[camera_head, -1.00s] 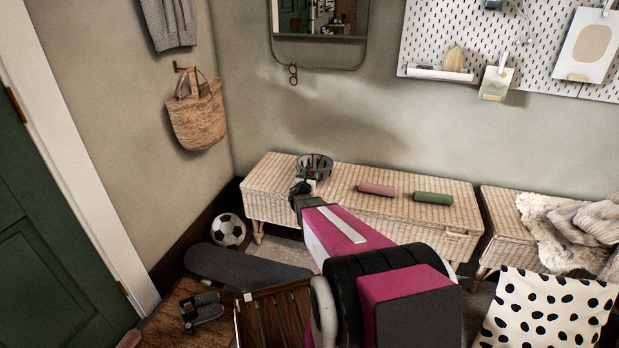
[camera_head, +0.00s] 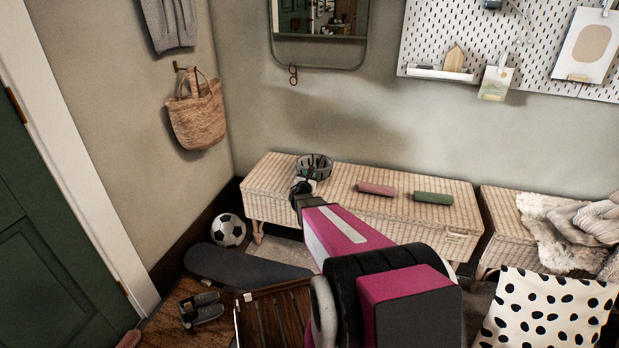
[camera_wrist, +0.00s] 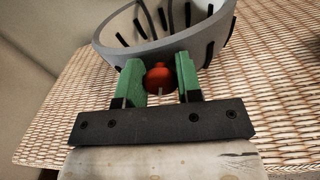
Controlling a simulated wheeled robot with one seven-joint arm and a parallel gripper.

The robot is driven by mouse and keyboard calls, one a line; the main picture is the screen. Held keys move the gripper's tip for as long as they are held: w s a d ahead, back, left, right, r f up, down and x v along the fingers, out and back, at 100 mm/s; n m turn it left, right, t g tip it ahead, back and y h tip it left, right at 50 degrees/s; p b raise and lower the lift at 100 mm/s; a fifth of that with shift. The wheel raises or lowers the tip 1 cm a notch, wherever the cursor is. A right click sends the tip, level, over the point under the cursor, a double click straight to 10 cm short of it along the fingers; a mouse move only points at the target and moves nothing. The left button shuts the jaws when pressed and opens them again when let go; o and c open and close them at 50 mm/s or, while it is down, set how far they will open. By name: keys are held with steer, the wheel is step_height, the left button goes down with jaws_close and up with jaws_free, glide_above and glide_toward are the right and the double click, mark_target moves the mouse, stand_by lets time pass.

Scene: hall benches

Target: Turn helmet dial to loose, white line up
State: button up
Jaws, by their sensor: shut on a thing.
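The helmet (camera_head: 314,166) is a grey shell lying open side up on the wicker bench, with dark pads inside. It also shows in the wrist view (camera_wrist: 108,38). Its red dial (camera_wrist: 160,78) sits at the near rim in the wrist view. My gripper (camera_wrist: 161,84) has its green fingers on both sides of the dial and is shut on it. The white line on the dial cannot be made out. In the head view, my gripper (camera_head: 303,186) is small and dark at the helmet's near side.
The wicker bench (camera_head: 410,215) bears a pink roll (camera_head: 376,189) and a green roll (camera_head: 433,198) right of the helmet. A mirror (camera_head: 319,35) hangs above. A soccer ball (camera_head: 230,230) and a skateboard (camera_head: 240,266) lie on the floor at left.

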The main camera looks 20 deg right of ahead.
steer(key=m, duration=1)
steer(key=shift+d+f+m, duration=0.1)
steer(key=shift+m, duration=0.3)
steer(key=m, duration=0.5)
steer(key=shift+f, duration=0.1)
steer(key=shift+m, duration=2.4)
steer(key=o, duration=0.9)
steer(key=shift+s, duration=0.15)
